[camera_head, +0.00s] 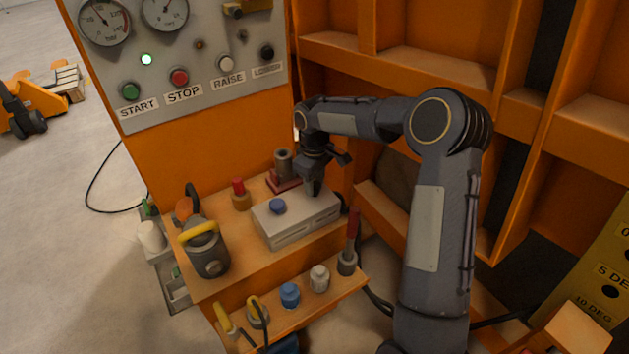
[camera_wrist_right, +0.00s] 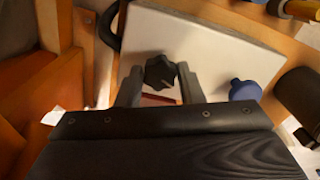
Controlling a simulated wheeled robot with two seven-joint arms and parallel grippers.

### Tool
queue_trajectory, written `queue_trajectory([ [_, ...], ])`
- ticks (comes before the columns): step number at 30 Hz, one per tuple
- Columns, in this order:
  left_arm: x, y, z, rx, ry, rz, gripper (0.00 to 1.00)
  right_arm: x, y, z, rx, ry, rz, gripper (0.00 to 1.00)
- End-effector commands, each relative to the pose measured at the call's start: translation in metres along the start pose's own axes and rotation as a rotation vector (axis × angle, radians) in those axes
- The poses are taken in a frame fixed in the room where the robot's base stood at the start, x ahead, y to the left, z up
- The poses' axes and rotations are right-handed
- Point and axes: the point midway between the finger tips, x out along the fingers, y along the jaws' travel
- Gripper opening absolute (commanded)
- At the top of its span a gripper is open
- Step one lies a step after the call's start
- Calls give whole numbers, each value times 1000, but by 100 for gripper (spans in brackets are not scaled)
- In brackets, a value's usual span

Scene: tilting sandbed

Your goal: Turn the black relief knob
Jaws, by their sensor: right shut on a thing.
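The black relief knob (camera_wrist_right: 158,73) is a dark lobed knob on top of the pale grey box (camera_head: 296,226). It shows in the wrist view between the two fingers of my right gripper (camera_wrist_right: 160,82). In the head view my right gripper (camera_head: 313,187) points down onto the right part of the box top and hides the knob. It is shut on the knob. A blue knob (camera_head: 277,206) stands on the same box, to the left of the gripper; it also shows in the wrist view (camera_wrist_right: 244,90). My left gripper is not in view.
A grey pump-like unit with a yellow handle (camera_head: 200,230) stands left of the box. A red-capped brass fitting (camera_head: 240,195) and a grey cylinder on a red base (camera_head: 284,163) stand behind. A lower shelf holds several fittings. The control panel (camera_head: 190,55) rises behind; orange framing is at right.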

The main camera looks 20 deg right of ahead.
Motion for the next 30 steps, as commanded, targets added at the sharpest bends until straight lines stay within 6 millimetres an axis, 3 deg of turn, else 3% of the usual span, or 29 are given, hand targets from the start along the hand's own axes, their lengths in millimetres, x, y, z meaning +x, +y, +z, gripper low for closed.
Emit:
queue_trajectory([
  [18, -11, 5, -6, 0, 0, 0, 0, -2, 0, -1, 532, 2, 1, 11],
  [30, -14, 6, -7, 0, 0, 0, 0, -1, 1, 0, 729, 2, 1, 11],
])
